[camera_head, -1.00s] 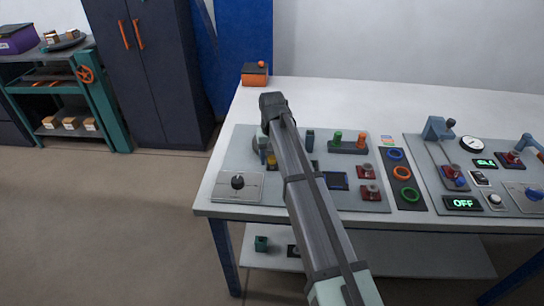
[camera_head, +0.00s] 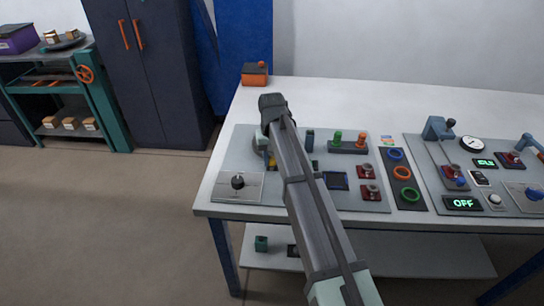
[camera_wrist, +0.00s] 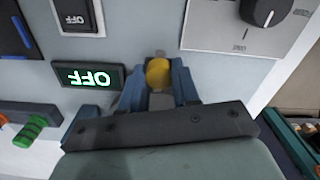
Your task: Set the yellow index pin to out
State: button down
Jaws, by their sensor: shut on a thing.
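The yellow index pin (camera_wrist: 158,73) shows its round yellow head in the wrist view, between the two blue fingers of my gripper (camera_wrist: 159,80). The fingers are shut on it, one on each side. In the head view, a small patch of yellow (camera_head: 272,163) shows at the left of the panel beside my arm, which hides most of the gripper. The pin's shaft and its seat are hidden, so I cannot tell how far it stands out.
A lit OFF display (camera_wrist: 88,76) and a black rotary knob (camera_wrist: 264,10) flank the pin in the wrist view. In the head view, several switches and coloured rings (camera_head: 402,173) lie to the right.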

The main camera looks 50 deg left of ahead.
aim_at(272, 161)
jog(key=shift+s+d, duration=0.5)
jog(key=c, duration=0.8)
grip_release()
notch_tip(272, 161, up, 14)
jog(key=shift+f, duration=0.1)
